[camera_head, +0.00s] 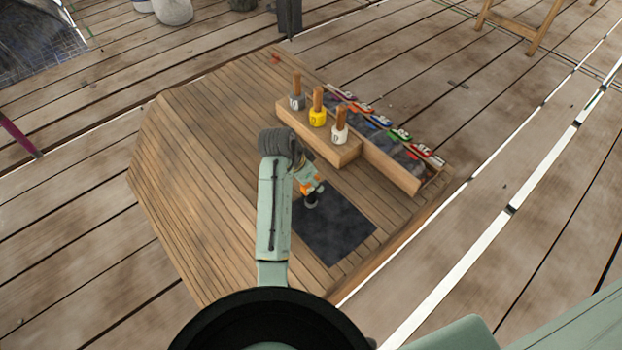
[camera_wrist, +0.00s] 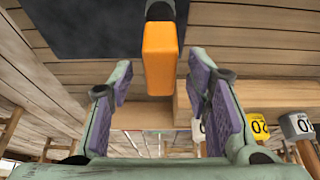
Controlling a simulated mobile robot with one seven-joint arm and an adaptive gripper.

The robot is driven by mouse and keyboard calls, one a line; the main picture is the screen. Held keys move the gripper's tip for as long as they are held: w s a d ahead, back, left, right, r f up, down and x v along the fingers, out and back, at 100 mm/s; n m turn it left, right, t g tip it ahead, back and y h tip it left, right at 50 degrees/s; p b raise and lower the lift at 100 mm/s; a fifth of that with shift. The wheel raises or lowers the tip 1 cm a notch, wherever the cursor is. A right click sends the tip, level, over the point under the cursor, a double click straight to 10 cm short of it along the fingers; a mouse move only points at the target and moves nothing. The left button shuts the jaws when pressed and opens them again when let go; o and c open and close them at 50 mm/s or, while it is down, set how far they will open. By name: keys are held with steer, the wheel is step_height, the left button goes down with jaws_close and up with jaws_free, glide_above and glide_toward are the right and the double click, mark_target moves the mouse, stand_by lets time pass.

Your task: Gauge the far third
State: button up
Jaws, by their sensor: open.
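My gripper (camera_head: 308,176) is open above the dark mat (camera_head: 342,233). An orange block-like piece (camera_wrist: 160,60) with a dark rounded end sits between the spread purple-padded fingers in the wrist view, with a gap on each side. It also shows under the gripper in the head view (camera_head: 316,188); whether it rests on the mat is unclear. Three wooden-handled gauges stand in a row on a wooden block (camera_head: 342,157): grey (camera_head: 297,102), yellow (camera_head: 318,119) and white (camera_head: 339,137). The yellow one (camera_wrist: 258,122) and grey one (camera_wrist: 297,126) carry number labels.
A wooden tray (camera_head: 402,180) beside the block holds several small coloured pieces (camera_head: 362,108). A small red item (camera_head: 275,59) lies at the platform's far edge. The platform's left side (camera_head: 190,170) is bare. A dark post (camera_head: 289,18) stands beyond.

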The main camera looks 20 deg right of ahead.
steer(key=v, duration=1.1)
steer(key=shift+r, duration=0.35)
steer(key=shift+a, duration=0.1)
